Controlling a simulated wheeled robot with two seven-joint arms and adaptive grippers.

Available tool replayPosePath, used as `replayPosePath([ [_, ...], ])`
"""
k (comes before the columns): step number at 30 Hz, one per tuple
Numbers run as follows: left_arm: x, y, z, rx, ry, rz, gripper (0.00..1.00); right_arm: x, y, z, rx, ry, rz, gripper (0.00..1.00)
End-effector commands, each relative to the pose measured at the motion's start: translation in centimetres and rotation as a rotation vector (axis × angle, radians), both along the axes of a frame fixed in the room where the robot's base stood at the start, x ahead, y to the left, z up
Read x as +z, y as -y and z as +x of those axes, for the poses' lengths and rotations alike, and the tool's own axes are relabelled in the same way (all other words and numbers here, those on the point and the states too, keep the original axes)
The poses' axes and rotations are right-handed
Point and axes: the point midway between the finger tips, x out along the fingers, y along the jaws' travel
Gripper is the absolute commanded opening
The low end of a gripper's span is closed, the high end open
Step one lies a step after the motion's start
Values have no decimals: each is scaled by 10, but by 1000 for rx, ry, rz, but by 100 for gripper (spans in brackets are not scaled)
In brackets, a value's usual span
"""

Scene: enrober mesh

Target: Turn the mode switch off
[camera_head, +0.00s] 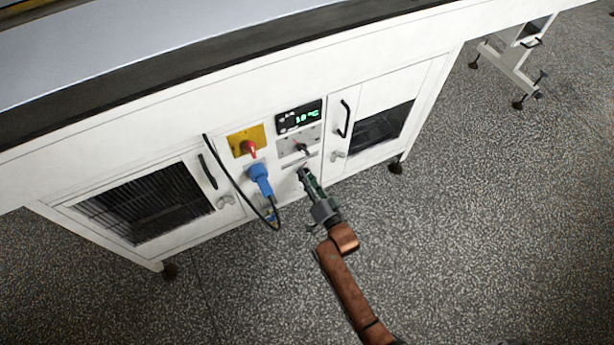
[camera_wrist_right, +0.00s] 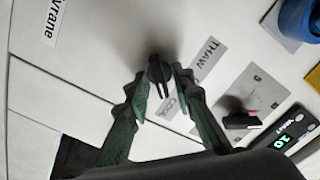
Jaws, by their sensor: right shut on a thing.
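The mode switch (camera_wrist_right: 159,68) is a small black knob on the white cabinet front, beside a grey label (camera_wrist_right: 197,75) that reads THAW and, partly covered, what looks like COOL. My right gripper (camera_wrist_right: 160,78) is shut on this knob, one green finger on each side, in the right wrist view. In the head view my right gripper (camera_head: 304,172) reaches up to the panel from below, and its fingers hide the knob there. The word that the knob points at is not clear. My left gripper is not in view.
Above the gripper is another black knob (camera_head: 302,148) on a grey plate, below a green-lit display (camera_head: 299,117). A red switch (camera_head: 250,148) on a yellow plate and a blue plug (camera_head: 260,178) with a hanging black cable are to the left. Doors with black handles (camera_head: 344,118) flank the panel.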

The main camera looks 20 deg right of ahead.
Motion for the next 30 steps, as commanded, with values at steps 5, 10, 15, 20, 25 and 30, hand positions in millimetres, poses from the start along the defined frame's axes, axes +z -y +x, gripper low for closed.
replayPosePath([
  [5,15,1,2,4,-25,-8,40,1,0,0,0,-1,-63,0],
  [10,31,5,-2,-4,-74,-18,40,3,-1,0,0,3,-178,0],
  [15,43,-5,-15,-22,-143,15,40,3,-1,0,0,8,-322,0],
  [20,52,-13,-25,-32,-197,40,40,1,-1,-1,0,12,-457,0],
  [25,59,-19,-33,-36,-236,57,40,0,-2,-1,0,16,-583,0],
  [30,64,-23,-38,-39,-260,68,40,-1,-2,-1,1,19,-677,0],
])
